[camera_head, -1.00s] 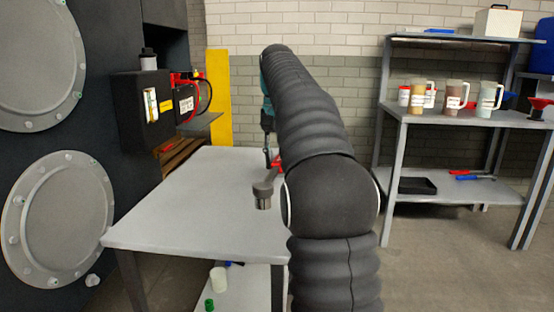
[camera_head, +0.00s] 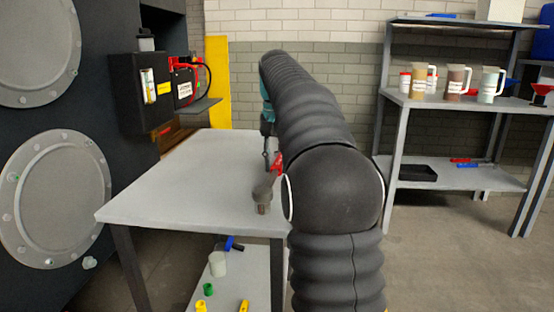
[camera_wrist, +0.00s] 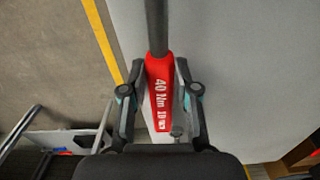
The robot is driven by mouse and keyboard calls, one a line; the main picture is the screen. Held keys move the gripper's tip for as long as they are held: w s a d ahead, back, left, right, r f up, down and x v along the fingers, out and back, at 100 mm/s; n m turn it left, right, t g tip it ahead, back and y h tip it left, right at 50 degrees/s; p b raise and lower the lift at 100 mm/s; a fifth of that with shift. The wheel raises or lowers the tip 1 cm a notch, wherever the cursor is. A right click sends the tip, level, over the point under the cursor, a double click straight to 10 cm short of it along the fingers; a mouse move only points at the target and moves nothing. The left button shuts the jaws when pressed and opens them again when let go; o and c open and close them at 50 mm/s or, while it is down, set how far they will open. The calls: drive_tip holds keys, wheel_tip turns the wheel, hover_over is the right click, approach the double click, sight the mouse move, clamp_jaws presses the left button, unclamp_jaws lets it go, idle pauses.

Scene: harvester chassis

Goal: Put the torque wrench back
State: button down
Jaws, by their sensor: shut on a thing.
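The torque wrench (camera_wrist: 160,95) has a red grip marked "40 Nm" and a dark shaft. In the wrist view my gripper (camera_wrist: 160,70) is shut on the red grip, with one finger on each side. In the head view the wrench's grey head (camera_head: 263,190) shows just left of my arm, above or at the right part of the grey table; I cannot tell whether it touches. My gripper (camera_head: 270,150) is partly hidden by my arm there.
The grey table (camera_head: 170,185) has a bare top. Below it, a lower shelf (camera_head: 258,270) holds small cups and coloured pieces. A shelving unit (camera_head: 460,178) with jugs, a black tray (camera_head: 412,173) and tools stands right. Dark machinery with round covers (camera_head: 55,195) stands left.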

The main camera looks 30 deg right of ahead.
drive_tip(key=shift+f, duration=0.3)
drive_tip(key=c, duration=0.8)
unclamp_jaws()
drive_tip(key=shift+r, duration=3.75)
drive_tip(key=shift+s, duration=0.15)
